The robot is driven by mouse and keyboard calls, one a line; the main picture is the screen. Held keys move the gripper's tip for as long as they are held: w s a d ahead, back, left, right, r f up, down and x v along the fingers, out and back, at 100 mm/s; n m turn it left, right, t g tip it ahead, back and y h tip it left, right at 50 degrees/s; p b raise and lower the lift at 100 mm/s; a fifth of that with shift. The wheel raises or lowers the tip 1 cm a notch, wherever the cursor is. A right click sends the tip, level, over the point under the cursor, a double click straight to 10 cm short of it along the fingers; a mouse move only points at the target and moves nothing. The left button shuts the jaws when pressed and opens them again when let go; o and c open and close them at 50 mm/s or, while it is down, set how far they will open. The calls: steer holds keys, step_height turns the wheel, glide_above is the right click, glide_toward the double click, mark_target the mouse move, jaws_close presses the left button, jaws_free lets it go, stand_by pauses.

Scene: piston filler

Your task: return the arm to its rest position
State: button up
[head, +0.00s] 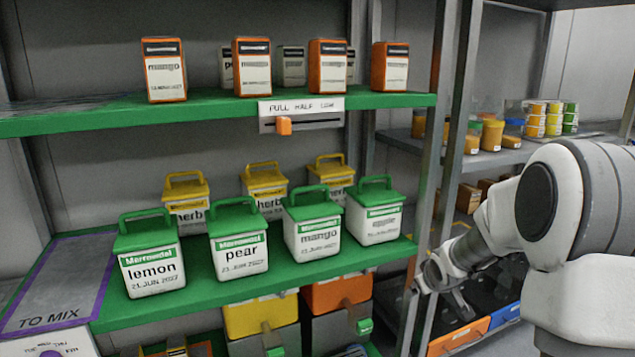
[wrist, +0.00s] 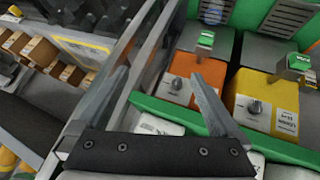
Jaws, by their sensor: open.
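My white and grey arm comes in from the right in the head view. My gripper (head: 424,280) is small and partly hidden there, close to the grey shelf post at the right end of the green shelves. In the wrist view my gripper (wrist: 157,85) shows two grey fingers spread apart with nothing held between them. Beyond the fingers are a metal post (wrist: 150,55) and the green edge of a shelf (wrist: 180,115).
The middle green shelf (head: 200,290) holds green-lidded tubs and yellow-lidded tubs. Orange cartons stand on the upper shelf (head: 215,108). Orange (head: 338,292) and yellow (head: 258,315) units sit below. A blue bin (head: 505,315) and an orange bin (head: 458,338) are below my forearm.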

steer(key=s+a+r+m+g, duration=0.1)
steer(key=s+a+r, duration=0.2)
steer(key=s+r, duration=0.4)
steer(key=s+a+r+m, duration=0.1)
steer(key=s+a+r, duration=0.1)
steer(key=s+r, duration=0.45)
steer(key=s+a+r+m+g+y+p, duration=0.1)
steer(key=s+a, duration=0.2)
steer(key=s, duration=0.8)
steer(key=s+a+r+m, duration=0.1)
steer(key=s+a, duration=0.3)
steer(key=s, duration=0.6)
step_height(320, 180, up, 27)
steer(key=p, duration=2.7)
steer(key=shift+d, duration=0.3)
